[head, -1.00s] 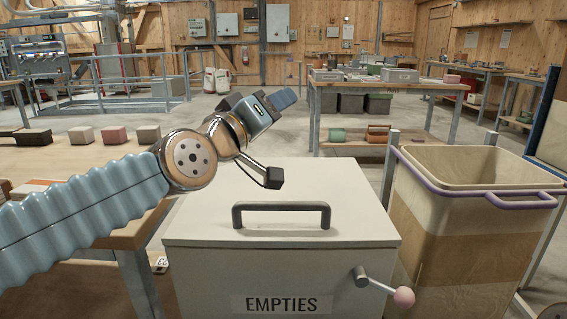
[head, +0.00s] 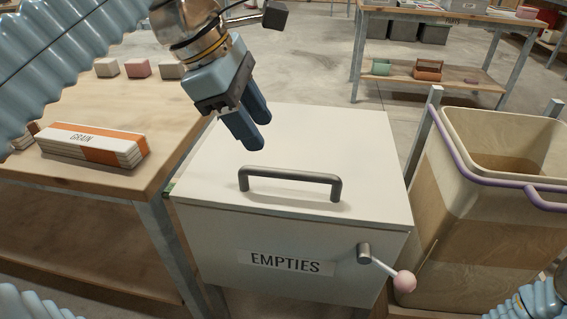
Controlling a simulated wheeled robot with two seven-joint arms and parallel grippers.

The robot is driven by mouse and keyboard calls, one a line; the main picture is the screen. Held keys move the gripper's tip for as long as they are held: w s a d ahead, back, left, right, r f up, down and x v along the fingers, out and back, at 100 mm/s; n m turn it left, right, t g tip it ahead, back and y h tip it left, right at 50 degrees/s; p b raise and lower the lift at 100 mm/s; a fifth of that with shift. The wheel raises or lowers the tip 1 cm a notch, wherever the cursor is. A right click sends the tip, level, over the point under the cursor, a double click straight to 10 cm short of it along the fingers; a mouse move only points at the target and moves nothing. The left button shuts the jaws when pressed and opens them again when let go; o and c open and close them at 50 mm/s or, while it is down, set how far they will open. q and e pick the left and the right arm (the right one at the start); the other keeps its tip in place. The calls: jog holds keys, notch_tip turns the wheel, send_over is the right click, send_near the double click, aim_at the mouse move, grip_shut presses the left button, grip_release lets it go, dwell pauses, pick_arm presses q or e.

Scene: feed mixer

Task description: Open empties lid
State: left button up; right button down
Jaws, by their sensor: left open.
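The empties box (head: 205,238) is pale, with its flat lid (head: 300,135) shut. A dark bar handle (head: 290,176) stands on the lid near the front edge.
A wooden table (head: 130,175) at left bears a GRAIN packet (head: 92,144) and several small blocks. A tall bin (head: 470,200) with a purple rail stands close to the box's right. A shelf table (head: 440,75) is at the back. Bare floor lies behind the box.

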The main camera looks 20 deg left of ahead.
aim_at(286, 171)
pick_arm(q)
jog(key=b+x, duration=0.1)
jog(key=x, duration=0.8)
jog(key=shift+w+f, duration=0.15)
jog(key=shift+f, duration=0.15)
grip_shut()
